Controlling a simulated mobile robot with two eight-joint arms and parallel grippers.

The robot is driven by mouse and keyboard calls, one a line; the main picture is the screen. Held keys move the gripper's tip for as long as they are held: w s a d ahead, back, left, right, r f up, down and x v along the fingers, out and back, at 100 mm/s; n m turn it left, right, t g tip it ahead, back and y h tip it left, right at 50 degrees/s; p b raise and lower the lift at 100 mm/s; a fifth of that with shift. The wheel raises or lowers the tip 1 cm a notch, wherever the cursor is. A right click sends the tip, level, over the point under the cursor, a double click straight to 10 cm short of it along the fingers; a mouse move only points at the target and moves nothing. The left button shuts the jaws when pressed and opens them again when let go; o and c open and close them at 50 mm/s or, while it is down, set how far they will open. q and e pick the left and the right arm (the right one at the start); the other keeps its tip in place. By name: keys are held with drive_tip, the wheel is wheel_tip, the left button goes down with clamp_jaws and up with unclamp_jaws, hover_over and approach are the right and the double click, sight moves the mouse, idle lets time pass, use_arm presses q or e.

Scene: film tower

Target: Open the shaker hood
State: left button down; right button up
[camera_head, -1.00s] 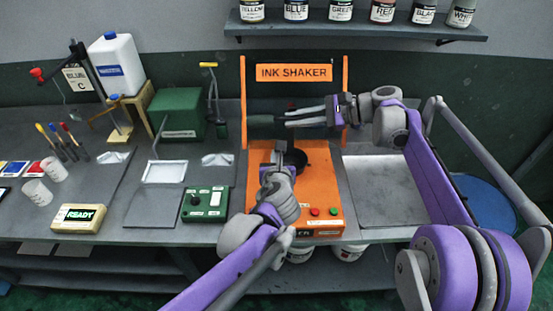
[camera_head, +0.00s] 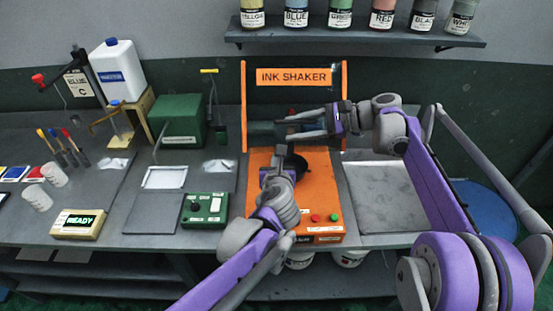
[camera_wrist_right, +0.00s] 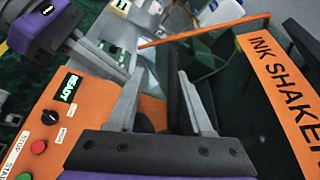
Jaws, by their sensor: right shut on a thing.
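The orange ink shaker (camera_head: 319,193) stands on the bench with its hood frame (camera_head: 335,100) upright at the back, carrying the INK SHAKER sign (camera_head: 294,77). The sign also shows in the right wrist view (camera_wrist_right: 283,88). A dark round cup (camera_head: 296,164) sits in the shaker top. My right gripper (camera_head: 287,129) reaches in from the right below the sign. It is shut on a dark bar (camera_wrist_right: 174,92), seemingly the hood's handle. My left gripper (camera_head: 277,160) is over the shaker, beside the cup; its fingertips are partly hidden, so its opening is unclear.
A shelf (camera_head: 356,35) with several ink jars runs above.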

drive_tip(key=v, duration=1.2)
drive_tip(key=s+a+f+n+h, duration=0.2)
drive_tip(key=s+f+h, duration=0.1)
drive_tip(key=s+f, duration=0.25)
drive_tip(key=s+a+f+n+h, duration=0.3)
drive_tip(key=s+f, duration=0.1)
drive_tip(key=s, duration=0.3)
use_arm(q)
drive_tip(key=shift+w+r, duration=0.1)
drive_tip(key=shift+r, duration=0.15)
use_arm(e)
drive_tip(key=s+d+f+n+t+h, duration=0.3)
drive_tip(key=s+d+f+n+h, duration=0.2)
drive_tip(key=s+f, duration=0.9)
drive_tip(key=s+n+h, duration=0.2)
drive_tip(key=n, duration=0.2)
drive_tip(key=shift+s+d+h, duration=0.2)
drive_tip(key=shift+s+h, duration=0.15)
drive_tip(key=shift+h, duration=0.05)
drive_tip(key=shift+f, duration=0.1)
